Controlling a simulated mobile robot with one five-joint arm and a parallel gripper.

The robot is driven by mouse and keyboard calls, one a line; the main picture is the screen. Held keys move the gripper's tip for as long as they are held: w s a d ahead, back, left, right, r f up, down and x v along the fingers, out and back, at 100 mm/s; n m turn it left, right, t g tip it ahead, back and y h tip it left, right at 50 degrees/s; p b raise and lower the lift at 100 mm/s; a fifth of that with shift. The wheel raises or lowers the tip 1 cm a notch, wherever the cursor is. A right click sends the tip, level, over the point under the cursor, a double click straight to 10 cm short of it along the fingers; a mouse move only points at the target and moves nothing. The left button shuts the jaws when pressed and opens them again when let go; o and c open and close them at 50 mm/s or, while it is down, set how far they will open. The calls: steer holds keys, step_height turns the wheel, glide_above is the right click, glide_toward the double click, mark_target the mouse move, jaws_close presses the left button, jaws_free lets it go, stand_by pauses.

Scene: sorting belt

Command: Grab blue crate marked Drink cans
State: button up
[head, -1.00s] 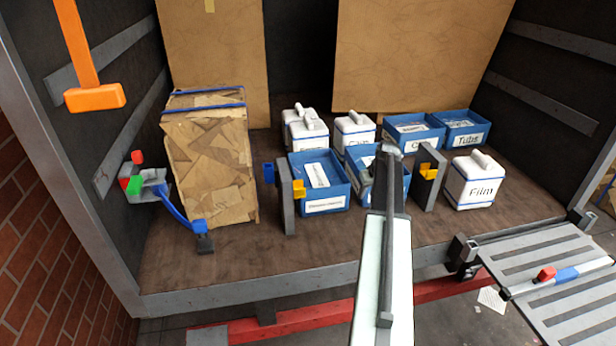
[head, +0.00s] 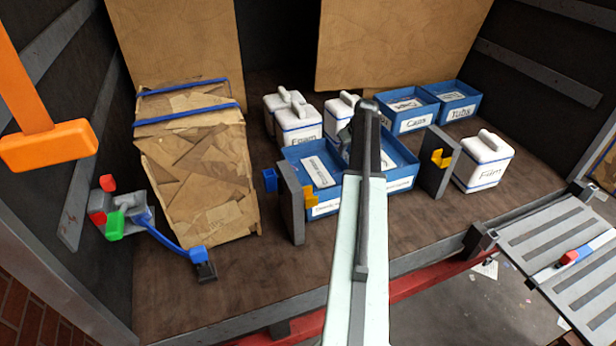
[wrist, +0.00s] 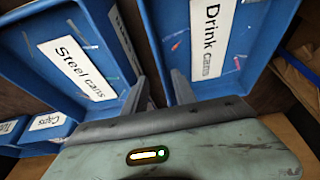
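The blue crate marked Drink cans (wrist: 240,70) fills the right of the wrist view, with its white label on the inside. In the head view it appears to be the left front blue crate (head: 292,158); its front label is too small to read surely. My gripper (wrist: 163,82) is open, its two grey fingers apart. The side rim of the Drink cans crate runs between them, one finger on its inner side and the other toward the gap beside the neighbouring crate. Whether they touch is unclear. In the head view my arm mostly hides the gripper.
A blue Steel cans crate (wrist: 35,85) stands close beside it. Blue Caps (head: 405,125) and Tubs (head: 462,118) crates stand behind. White Foam (head: 300,135) and Film (head: 482,172) canisters flank them. Grey posts (head: 290,203) (head: 433,165) stand at the front; a cardboard bale (head: 200,170) is left.

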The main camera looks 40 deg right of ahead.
mark_target(341, 166)
steer(key=b+x, duration=0.2)
steer(key=shift+w+f, duration=0.2)
steer(key=shift+f, duration=0.05)
steer(key=shift+w+f+b, duration=0.15)
steer(key=shift+w+b, duration=0.05)
steer(key=shift+b, duration=0.1)
steer(key=b+x, duration=0.5)
steer(key=shift+d+f, duration=0.1)
steer(key=shift+d, duration=0.05)
steer(key=shift+r, duration=0.25)
jaws_close()
stand_by(0.6)
